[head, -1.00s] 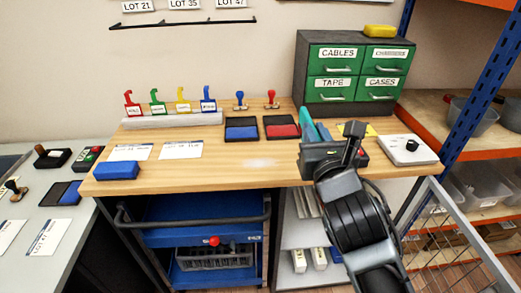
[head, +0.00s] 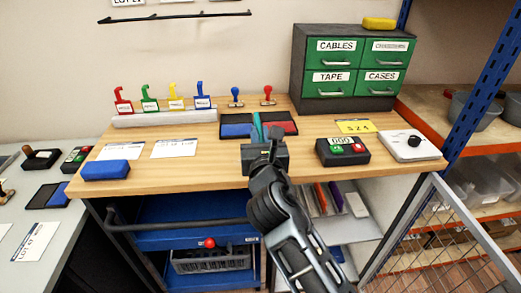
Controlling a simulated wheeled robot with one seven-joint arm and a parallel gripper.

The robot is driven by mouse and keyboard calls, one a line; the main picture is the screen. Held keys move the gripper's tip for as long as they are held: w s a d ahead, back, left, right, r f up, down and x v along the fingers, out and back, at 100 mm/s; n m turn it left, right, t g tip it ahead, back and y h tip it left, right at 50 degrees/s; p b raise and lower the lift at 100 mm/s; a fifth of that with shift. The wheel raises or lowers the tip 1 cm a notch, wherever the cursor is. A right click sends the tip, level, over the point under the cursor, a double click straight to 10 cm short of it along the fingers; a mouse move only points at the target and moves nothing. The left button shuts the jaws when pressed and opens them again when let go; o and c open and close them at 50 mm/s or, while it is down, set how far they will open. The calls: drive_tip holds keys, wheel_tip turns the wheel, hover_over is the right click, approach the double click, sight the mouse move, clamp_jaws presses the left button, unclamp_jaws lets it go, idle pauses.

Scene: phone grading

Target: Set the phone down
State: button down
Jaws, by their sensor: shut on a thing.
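My gripper (head: 264,140) is over the middle of the wooden bench, in front of the blue and red ink pads. A thin teal piece (head: 256,127) stands up at its jaws, seen nearly edge-on. It appears to be the phone, and the gripper is shut on it. The dark gripper body hides most of it and its lower end. I cannot tell whether it touches the bench top (head: 205,178).
A black box with green and red buttons (head: 342,152), a yellow card (head: 355,127) and a white device with a black knob (head: 408,145) stand at right. Paper cards and a blue block (head: 105,170) lie at left. Green drawers (head: 352,68) stand behind.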

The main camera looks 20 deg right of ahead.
drive_tip(key=shift+f+b, duration=0.35)
drive_tip(key=shift+f, duration=1.35)
drive_tip(key=shift+f, duration=0.2)
drive_tip(key=c, duration=1.1)
unclamp_jaws()
drive_tip(key=shift+r, duration=0.1)
drive_tip(key=shift+r, duration=0.15)
drive_tip(key=b+v, duration=0.1)
drive_tip(key=v, duration=1.1)
drive_tip(key=shift+s, duration=0.1)
